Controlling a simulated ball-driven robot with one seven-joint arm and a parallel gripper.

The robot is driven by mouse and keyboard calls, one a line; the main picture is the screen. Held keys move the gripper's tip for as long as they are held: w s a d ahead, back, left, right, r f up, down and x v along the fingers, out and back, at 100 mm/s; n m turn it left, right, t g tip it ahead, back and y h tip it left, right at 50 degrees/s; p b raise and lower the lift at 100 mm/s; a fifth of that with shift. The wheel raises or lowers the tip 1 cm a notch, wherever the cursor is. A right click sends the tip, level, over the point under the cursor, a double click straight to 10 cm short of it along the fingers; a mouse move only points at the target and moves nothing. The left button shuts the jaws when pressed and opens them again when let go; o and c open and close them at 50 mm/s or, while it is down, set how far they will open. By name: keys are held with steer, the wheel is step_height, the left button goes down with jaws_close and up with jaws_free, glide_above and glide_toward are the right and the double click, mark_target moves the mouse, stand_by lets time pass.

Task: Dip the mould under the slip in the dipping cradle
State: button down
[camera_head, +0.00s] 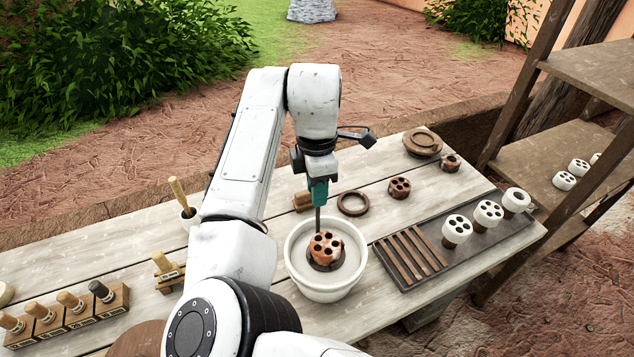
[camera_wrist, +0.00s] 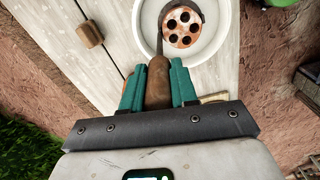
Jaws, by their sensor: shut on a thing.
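A terracotta mould (camera_head: 326,246) with several round holes sits in the dark ring of the dipping cradle (camera_head: 318,222), inside the white bowl (camera_head: 291,266) of pale slip. The mould's holed top shows above the slip, with pale patches on its side. The wrist view shows the mould (camera_wrist: 183,28) and the bowl's rim (camera_wrist: 229,38) too. My gripper (camera_head: 319,193) is above the bowl's far side. In the wrist view its teal fingers (camera_wrist: 158,75) are shut on the cradle's brown handle (camera_wrist: 157,92). How deep the mould's underside sits is hidden.
Right of the bowl lies a dark tray (camera_head: 395,287) with wooden slats and several white-coated moulds (camera_head: 488,211). Behind are a dark ring (camera_head: 353,204) and brown moulds (camera_head: 400,187). Handled stamps in wooden blocks (camera_head: 82,315) stand at left. A shelf (camera_head: 560,180) rises at right.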

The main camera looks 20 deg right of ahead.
steer(key=shift+f+b, duration=0.4)
steer(key=shift+f, duration=2.4)
steer(key=shift+p, duration=0.6)
steer(key=shift+r, duration=0.1)
stand_by(1.3)
steer(key=shift+r+p, duration=0.95)
steer(key=shift+p, duration=0.25)
steer(key=shift+r+p, duration=1)
steer(key=shift+r, duration=2.65)
